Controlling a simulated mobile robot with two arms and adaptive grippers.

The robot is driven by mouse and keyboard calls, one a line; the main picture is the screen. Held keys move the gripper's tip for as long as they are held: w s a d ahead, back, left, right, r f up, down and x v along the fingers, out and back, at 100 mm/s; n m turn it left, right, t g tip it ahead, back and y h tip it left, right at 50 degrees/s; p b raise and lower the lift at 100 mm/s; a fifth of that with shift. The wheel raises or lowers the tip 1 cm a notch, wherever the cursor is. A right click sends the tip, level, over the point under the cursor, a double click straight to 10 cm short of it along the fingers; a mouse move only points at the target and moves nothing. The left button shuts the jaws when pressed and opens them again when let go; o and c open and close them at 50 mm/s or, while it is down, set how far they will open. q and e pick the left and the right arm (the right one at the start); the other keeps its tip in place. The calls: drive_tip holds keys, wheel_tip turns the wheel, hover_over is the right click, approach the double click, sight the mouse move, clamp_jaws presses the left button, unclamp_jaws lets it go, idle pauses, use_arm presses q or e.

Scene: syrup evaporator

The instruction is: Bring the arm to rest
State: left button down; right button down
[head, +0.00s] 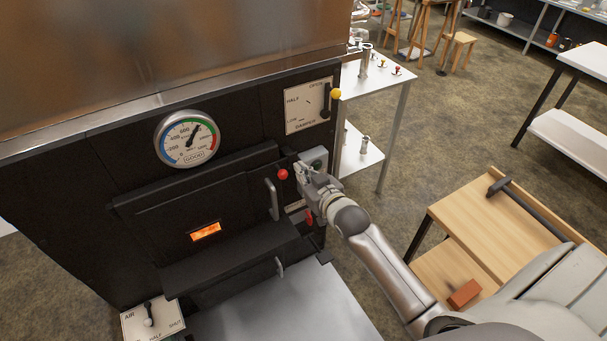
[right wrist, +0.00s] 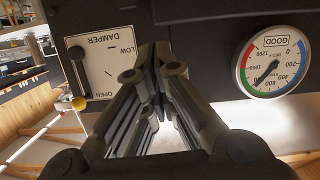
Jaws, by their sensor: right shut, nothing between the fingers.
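I cannot tell whether the fingertips touch the front. My left gripper is not in view.
The damper plate (head: 309,106) with its yellow-knobbed lever and the round gauge (head: 187,139) are on the black front. A fire glows in a window (head: 206,232). A wooden bench (head: 490,222) with a brick (head: 464,294) stands right. A white table (head: 378,75) stands behind.

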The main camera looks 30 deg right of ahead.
idle(0.4)
drive_tip(key=s+a+f+g+b, duration=0.1)
drive_tip(key=s+f+g, duration=0.1)
drive_tip(key=s+f, duration=0.65)
drive_tip(key=s+f+g, duration=0.3)
drive_tip(key=f, duration=1.1)
drive_tip(key=s+a+f+g+b, duration=0.15)
drive_tip(key=s+f, duration=0.45)
drive_tip(key=f, duration=0.6)
drive_tip(key=s+f+g, duration=0.2)
drive_tip(key=s+f, duration=0.3)
drive_tip(key=s, duration=0.6)
drive_tip(key=s+a+f+n+g, duration=0.1)
drive_tip(key=s+f+g, duration=0.2)
drive_tip(key=s+f, duration=0.3)
drive_tip(key=s+a+f+g, duration=0.1)
drive_tip(key=s+f, duration=0.5)
drive_tip(key=s, duration=1)
drive_tip(key=shift+g+b, duration=0.4)
drive_tip(key=shift+g, duration=0.45)
drive_tip(key=shift+w+a+f, duration=0.1)
